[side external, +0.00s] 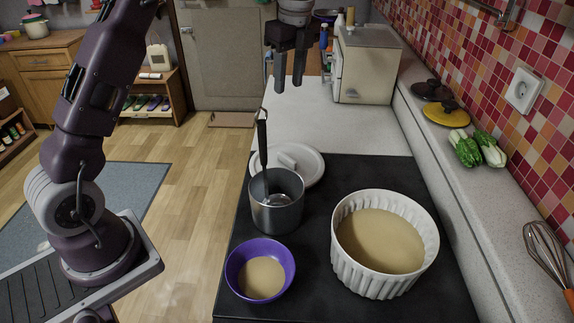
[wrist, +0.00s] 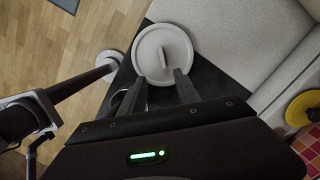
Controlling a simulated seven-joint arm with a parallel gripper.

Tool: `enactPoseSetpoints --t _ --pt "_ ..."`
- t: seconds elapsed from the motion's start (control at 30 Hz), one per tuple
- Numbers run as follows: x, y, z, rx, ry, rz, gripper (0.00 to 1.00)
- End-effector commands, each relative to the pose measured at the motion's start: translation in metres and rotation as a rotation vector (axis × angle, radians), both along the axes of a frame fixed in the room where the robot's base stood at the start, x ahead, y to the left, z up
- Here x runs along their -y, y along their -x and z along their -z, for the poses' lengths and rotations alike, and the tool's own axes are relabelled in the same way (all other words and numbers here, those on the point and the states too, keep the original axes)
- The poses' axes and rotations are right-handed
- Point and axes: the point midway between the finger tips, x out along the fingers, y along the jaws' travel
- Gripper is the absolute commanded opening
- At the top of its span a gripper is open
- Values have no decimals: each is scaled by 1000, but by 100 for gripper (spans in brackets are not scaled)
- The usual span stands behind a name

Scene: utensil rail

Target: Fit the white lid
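The white lid (side external: 312,163) lies flat, handle up, across the far edge of the black stovetop (side external: 345,180), behind the metal pot (side external: 277,213). The pot hides its near left part. The lid shows whole disc and bar handle in the wrist view (wrist: 176,45). A white ribbed dish (side external: 371,278) with tan contents stands at the front right. A ladle (side external: 262,146) leans upright in the metal pot. My gripper (side external: 288,82) is open and empty, fingers down, in the air above and beyond the lid. In the wrist view the fingertips (wrist: 157,82) appear either side of the handle's lower end.
A purple bowl (side external: 262,270) with tan contents sits before the pot. A beige appliance (side external: 366,66) stands at the back. The right ledge holds a yellow lid (side external: 447,113), green vegetables (side external: 478,149) and a whisk (side external: 549,249).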

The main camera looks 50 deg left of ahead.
Motion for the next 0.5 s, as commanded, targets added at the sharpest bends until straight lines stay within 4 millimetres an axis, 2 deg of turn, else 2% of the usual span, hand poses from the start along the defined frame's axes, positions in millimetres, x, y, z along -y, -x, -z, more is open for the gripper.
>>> enactPoseSetpoints --t 0.2,0.3,0.5 --pt "1 3 100 -11 1 0 38" --pt "1 2 137 -7 1 -1 38" --pt "-2 1 168 -3 0 -2 38"
